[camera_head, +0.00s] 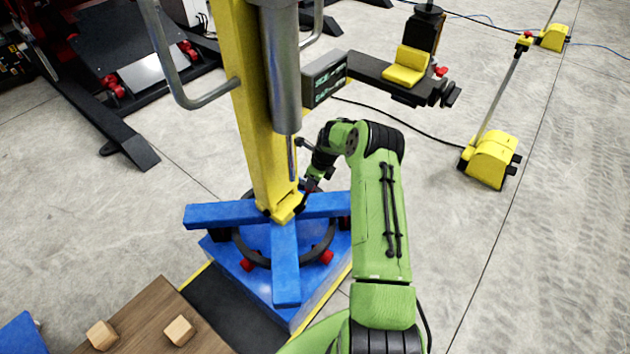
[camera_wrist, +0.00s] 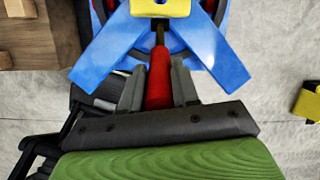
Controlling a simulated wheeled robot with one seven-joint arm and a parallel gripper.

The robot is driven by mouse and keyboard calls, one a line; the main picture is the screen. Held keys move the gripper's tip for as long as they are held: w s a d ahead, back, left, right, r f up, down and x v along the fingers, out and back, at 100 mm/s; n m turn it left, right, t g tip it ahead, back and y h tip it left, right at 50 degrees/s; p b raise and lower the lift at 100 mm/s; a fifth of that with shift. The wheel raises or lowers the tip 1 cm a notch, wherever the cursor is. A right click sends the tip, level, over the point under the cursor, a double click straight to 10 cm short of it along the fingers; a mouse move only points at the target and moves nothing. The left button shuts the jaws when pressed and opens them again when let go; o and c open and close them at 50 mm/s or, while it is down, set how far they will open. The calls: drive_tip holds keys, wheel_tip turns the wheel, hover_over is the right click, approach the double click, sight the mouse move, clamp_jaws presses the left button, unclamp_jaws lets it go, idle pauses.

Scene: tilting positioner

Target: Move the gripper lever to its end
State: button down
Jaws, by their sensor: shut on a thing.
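The lever has a red handle (camera_wrist: 159,85) on a thin dark rod, seen in the wrist view below a yellow block (camera_wrist: 160,7) and between two blue arms. My gripper (camera_wrist: 158,70) has one dark finger on each side of the red handle and is shut on it. In the head view my gripper (camera_head: 309,186) is at the foot of the yellow column (camera_head: 262,120), just above the blue cross-shaped table (camera_head: 286,270) of the positioner.
A bent grey bar (camera_head: 188,90) sticks out left of the column. A control box (camera_head: 325,78) hangs to its right. A wooden table (camera_head: 140,320) with wooden blocks stands at the front left.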

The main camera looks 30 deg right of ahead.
drive_tip(key=shift+w+r, duration=0.1)
drive_tip(key=shift+w, duration=0.05)
drive_tip(key=c, duration=0.8)
unclamp_jaws()
drive_tip(key=shift+a, duration=0.1)
drive_tip(key=shift+c, duration=0.2)
drive_tip(key=shift+r, duration=0.1)
drive_tip(key=s+d+b, duration=0.1)
drive_tip(key=s+d, duration=0.3)
drive_tip(key=s, duration=0.7)
drive_tip(key=shift+s+r, duration=0.3)
drive_tip(key=shift+r, duration=0.1)
drive_tip(key=shift+d, duration=0.1)
